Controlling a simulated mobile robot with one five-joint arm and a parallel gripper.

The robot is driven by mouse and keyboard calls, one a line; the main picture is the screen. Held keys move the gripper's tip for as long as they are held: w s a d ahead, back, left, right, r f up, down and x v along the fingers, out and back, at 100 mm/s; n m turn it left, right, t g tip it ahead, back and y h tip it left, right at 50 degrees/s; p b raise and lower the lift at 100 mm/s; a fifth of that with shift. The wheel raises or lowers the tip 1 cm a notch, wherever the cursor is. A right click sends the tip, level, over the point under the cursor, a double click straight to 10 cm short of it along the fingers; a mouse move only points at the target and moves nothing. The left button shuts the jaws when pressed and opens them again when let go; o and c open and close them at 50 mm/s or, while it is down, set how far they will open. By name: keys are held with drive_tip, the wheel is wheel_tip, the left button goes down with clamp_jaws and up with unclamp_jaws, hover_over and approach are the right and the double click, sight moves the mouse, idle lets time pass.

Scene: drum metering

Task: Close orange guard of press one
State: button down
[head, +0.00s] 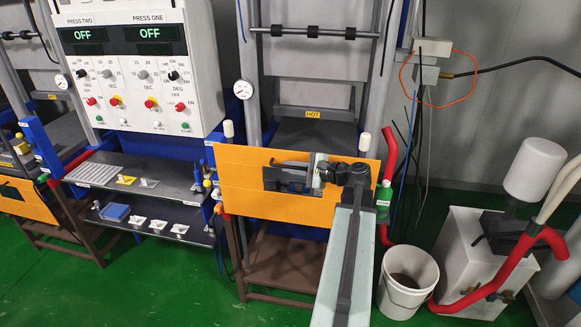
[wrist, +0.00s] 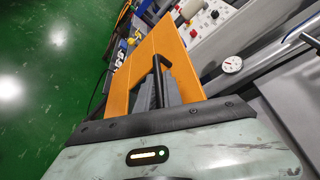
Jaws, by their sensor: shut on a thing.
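The orange guard (head: 240,195) is a flat rectangular panel on the front of the right-hand press, below the HOT label. My gripper (head: 312,172) is at the middle-right of the guard, in front of its face. The wrist view shows the guard (wrist: 130,72) tilted across the picture, with its black handle (wrist: 157,75) between my gripper's fingers (wrist: 165,88). My gripper is shut on the handle. My arm and gripper hide part of the guard's right side and lower edge.
The control panel (head: 140,65) reads OFF for press one and press two. Shelves (head: 140,178) with small tools stand left of the guard. A white bucket (head: 407,282), red hoses and a white pump box (head: 465,250) stand at right. Green floor is clear at lower left.

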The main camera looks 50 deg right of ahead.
drive_tip(key=shift+r, duration=0.8)
drive_tip(key=shift+w+d+p, duration=0.1)
drive_tip(key=shift+d+p, duration=0.05)
drive_tip(key=shift+p, duration=0.15)
drive_tip(key=c, duration=1.8)
unclamp_jaws()
drive_tip(key=shift+o, duration=0.2)
drive_tip(key=p+v, duration=0.1)
drive_tip(key=v, duration=0.7)
drive_tip(key=shift+p, duration=0.3)
